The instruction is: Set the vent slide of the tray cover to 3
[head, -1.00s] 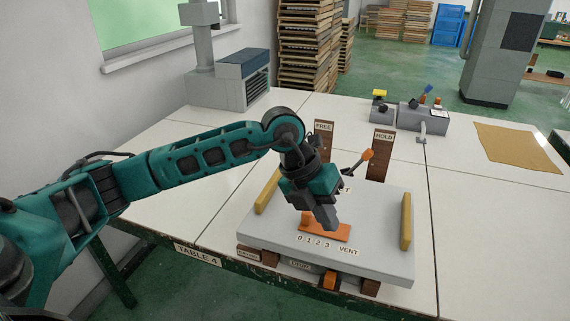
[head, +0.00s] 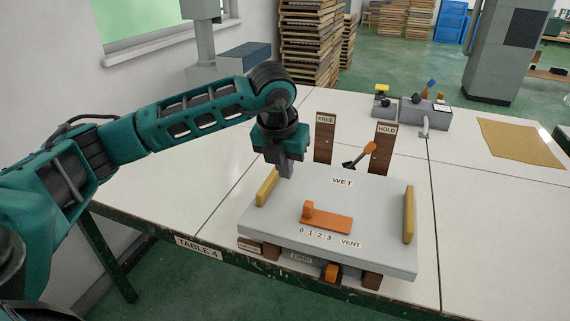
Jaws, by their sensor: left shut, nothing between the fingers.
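The tray cover (head: 370,202) is a pale grey slab marked WET. Its vent slide (head: 332,222) is an orange strip near the front edge, with an upright orange knob (head: 307,210) at its left end. The number scale (head: 315,234), 0 to 3, and the word VENT lie just in front. The knob stands behind the 0 and 1 marks; I cannot tell which it lines up with. My left gripper (head: 287,171) is shut and empty, pointing down by the cover's back left part, apart from the slide. My right gripper is not in view.
Yellow handles stand at the cover's left (head: 267,187) and right (head: 409,214). Behind it are brown FREE (head: 325,140) and HOLD (head: 382,150) posts and an orange-tipped lever (head: 360,155). The table (head: 480,220) is clear to the right.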

